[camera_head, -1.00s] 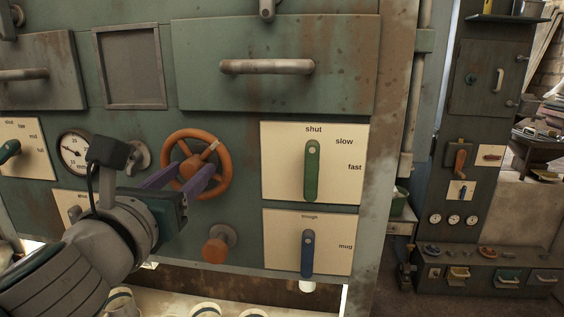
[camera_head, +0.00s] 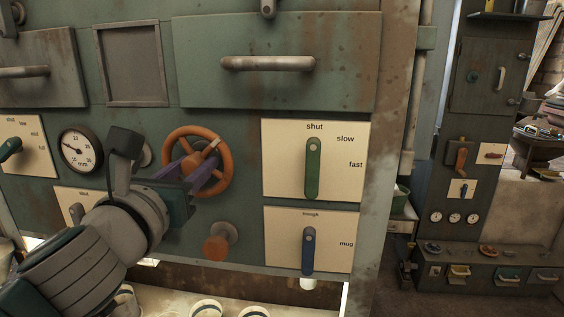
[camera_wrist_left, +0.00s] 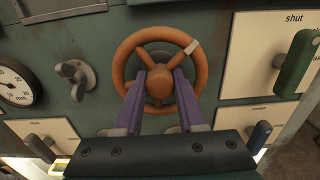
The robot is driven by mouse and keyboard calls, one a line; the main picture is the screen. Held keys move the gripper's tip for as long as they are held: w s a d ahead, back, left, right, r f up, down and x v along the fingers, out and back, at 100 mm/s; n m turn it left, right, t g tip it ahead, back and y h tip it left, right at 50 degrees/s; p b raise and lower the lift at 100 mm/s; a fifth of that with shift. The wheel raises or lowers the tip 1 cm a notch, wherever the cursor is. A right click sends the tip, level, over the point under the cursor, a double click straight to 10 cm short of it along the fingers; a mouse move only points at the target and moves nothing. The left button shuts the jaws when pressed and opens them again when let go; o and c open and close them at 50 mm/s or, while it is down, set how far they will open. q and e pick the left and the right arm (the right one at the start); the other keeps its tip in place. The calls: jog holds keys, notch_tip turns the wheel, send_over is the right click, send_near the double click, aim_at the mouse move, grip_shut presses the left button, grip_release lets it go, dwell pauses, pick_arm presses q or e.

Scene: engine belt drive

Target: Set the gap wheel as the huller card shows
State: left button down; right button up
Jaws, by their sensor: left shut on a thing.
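The gap wheel is an orange three-spoked wheel (camera_head: 224,153) on the green machine front, with a pale mark on its upper right rim. It also shows in the left wrist view (camera_wrist_left: 122,60), its mark again at upper right. My left gripper (camera_head: 195,165) has its purple fingers on either side of the wheel's hub, shut on it. The hub (camera_wrist_left: 160,84) shows between the fingers in the left wrist view. A round mm gauge (camera_head: 80,150) is left of the wheel, its dark needle pointing to the upper left. I cannot make out a huller card. My right gripper is out of view.
A grey wing knob (camera_wrist_left: 76,78) sits between gauge and wheel. An orange knob (camera_head: 215,248) is below the wheel. Right of it are a green lever (camera_head: 312,170) under "shut" and a blue lever (camera_head: 308,250). A drawer handle (camera_head: 267,64) juts out above.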

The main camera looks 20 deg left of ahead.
pick_arm(q)
jog(key=shift+m, duration=0.3)
jog(key=m+p, duration=0.1)
jog(key=m, duration=0.2)
jog(key=shift+m, duration=0.3)
jog(key=m+p, duration=0.1)
jog(key=m, duration=0.3)
jog(key=shift+r+m+p, duration=0.1)
jog(key=shift+m+p, duration=0.2)
jog(key=shift+p, duration=0.1)
jog(key=m+p, duration=0.1)
jog(key=m, duration=0.3)
jog(key=shift+m, duration=0.3)
jog(key=shift+m+p, duration=0.7)
jog(key=shift+m, duration=1.5)
jog(key=shift+a, duration=0.1)
jog(key=c, duration=0.8)
grip_release()
